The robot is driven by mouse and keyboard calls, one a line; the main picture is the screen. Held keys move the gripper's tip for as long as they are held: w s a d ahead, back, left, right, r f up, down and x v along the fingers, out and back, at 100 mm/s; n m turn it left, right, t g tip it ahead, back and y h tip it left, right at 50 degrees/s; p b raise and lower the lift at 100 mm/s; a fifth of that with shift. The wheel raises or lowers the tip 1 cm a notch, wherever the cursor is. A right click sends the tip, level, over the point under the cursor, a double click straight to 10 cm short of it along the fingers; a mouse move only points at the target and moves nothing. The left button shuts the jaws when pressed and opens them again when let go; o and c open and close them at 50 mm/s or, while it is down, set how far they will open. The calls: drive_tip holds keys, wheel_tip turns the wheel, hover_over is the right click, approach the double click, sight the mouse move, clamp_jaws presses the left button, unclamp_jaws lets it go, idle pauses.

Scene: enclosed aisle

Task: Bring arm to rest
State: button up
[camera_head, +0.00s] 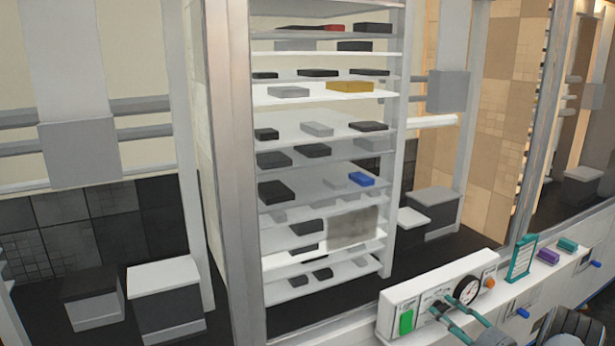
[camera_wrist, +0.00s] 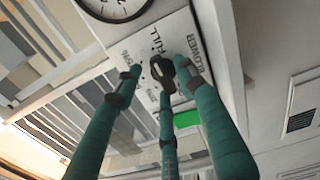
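My gripper (camera_head: 440,309) has teal fingers and is at the front of a white control panel (camera_head: 396,303) in the head view. In the wrist view my gripper (camera_wrist: 160,78) has its fingers spread apart. They point at the panel face around a dark knob (camera_wrist: 161,72) below lettering that reads "FULL" and "BLOWER". I cannot tell whether any finger touches the knob. No held object shows between the fingers.
The panel carries a round gauge (camera_head: 467,290), a green button (camera_head: 406,321) and an orange knob (camera_head: 490,282). A teal frame (camera_head: 521,259), a purple block (camera_head: 547,257) and a teal block (camera_head: 568,244) stand rightward along the ledge. A glazed shelf rack (camera_head: 320,155) rises behind.

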drive_tip(key=n+b, duration=0.1)
drive_tip(key=n, duration=0.1)
drive_tip(key=n+b, duration=0.1)
drive_tip(key=n, duration=0.1)
drive_tip(key=shift+a+f, duration=0.15)
drive_tip(key=shift+f, duration=0.2)
drive_tip(key=n+b, duration=0.2)
drive_tip(key=n, duration=0.1)
drive_tip(key=shift+n, duration=0.3)
drive_tip(key=shift+r+n+b, duration=0.15)
drive_tip(key=shift+n+b, duration=0.35)
drive_tip(key=shift+n, duration=0.1)
drive_tip(key=s+d+m+p, duration=0.4)
drive_tip(key=s+p, duration=0.3)
drive_tip(key=s, duration=0.2)
drive_tip(key=p+x, duration=0.2)
drive_tip(key=x, duration=0.8)
drive_tip(key=shift+w, duration=0.1)
